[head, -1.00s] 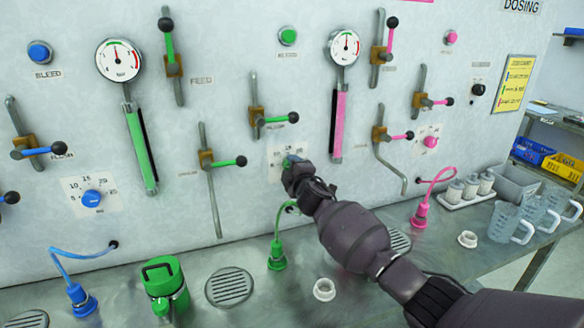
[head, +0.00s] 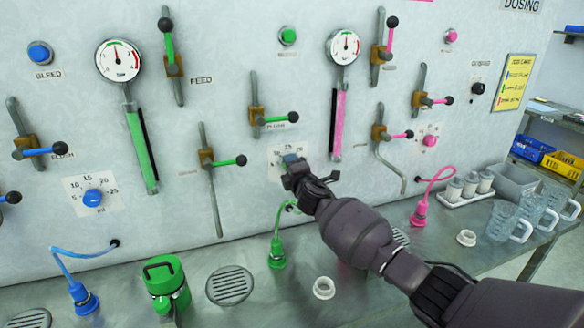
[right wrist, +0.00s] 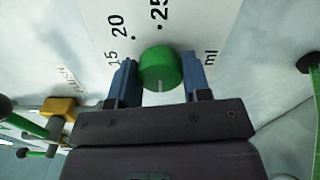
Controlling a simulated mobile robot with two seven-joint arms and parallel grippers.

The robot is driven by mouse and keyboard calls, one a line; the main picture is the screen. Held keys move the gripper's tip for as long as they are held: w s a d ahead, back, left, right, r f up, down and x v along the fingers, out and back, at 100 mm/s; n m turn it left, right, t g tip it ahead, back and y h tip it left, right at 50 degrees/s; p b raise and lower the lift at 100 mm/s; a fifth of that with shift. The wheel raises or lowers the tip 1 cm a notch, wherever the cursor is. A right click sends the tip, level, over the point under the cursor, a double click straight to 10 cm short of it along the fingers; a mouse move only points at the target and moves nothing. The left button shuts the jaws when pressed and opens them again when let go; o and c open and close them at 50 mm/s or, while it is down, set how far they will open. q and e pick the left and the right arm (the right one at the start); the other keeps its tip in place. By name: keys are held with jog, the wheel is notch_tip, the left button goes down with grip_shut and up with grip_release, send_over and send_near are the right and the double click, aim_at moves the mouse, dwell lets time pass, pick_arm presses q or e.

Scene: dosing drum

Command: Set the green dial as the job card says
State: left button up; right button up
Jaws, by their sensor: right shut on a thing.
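The green dial (right wrist: 160,62) sits on a white scale plate (right wrist: 205,22) with 15, 20, 25 and ml legible. A pale line on the dial points down in the right wrist view, toward my gripper body. My right gripper (right wrist: 159,72) is shut on the dial, a blue finger on each side. In the head view my right gripper (head: 292,166) covers most of the dial and part of its plate (head: 276,158). The yellow job card (head: 514,82) hangs on the wall at right; its coloured lines are too small to read. My left gripper is not in view.
Green-handled valves (head: 236,160) stick out left of and above the dial. A green hose plug (head: 277,256) and a white ring (head: 324,288) are on the counter below. The blue dial (head: 93,198) is further left, pink valves (head: 400,135) to the right.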

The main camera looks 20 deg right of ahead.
jog(key=o, duration=0.9)
jog(key=shift+o, duration=0.2)
jog(key=s, duration=1.1)
jog(key=shift+d, duration=0.15)
jog(key=shift+w, duration=0.1)
